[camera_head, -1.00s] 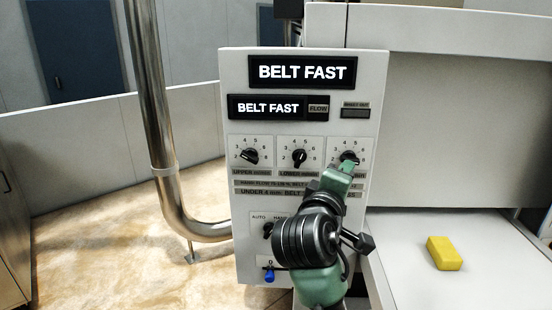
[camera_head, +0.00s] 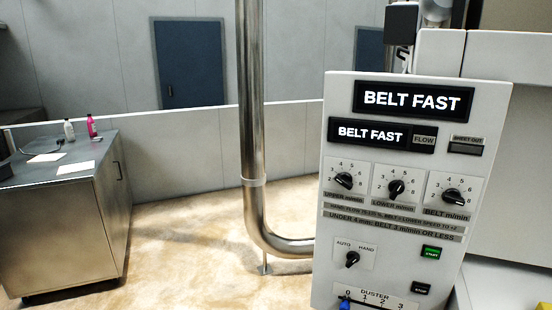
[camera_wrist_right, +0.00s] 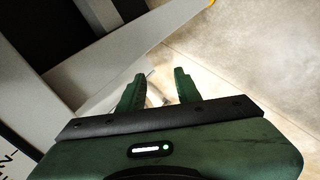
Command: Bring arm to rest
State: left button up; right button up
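My right gripper (camera_wrist_right: 158,88) shows in the right wrist view with its two green fingers apart and nothing between them. It points down past the pale machine side toward the tan floor. Neither of my arms shows in the head view. The control panel (camera_head: 393,262) stands at the right of the head view. Both of its displays (camera_head: 413,98) read BELT FAST. It carries three upper knobs, an AUTO/HAND knob (camera_head: 352,259), a green start button (camera_head: 431,253), a stop button (camera_head: 421,288) and a duster slider with a blue handle (camera_head: 345,303).
A steel pipe (camera_head: 251,120) rises left of the panel. The tan floor (camera_head: 185,245) between cabinet and panel is clear.

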jog(key=s+f+m+g+y, duration=0.1)
jog(key=s+f+m+g, duration=0.15)
jog(key=s+f, duration=1.15)
jog(key=s+f+m+g+y, duration=0.1)
jog(key=s+f+m+g, duration=0.15)
jog(key=s+f, duration=1.15)
jog(key=s+m+g, duration=0.1)
jog(key=s+m, duration=0.1)
jog(key=s, duration=1.6)
jog(key=shift+s+d+r+m+g+y, duration=0.2)
jog(key=shift+d+r+m+g+y, duration=0.1)
jog(key=shift+d+r+g, duration=0.1)
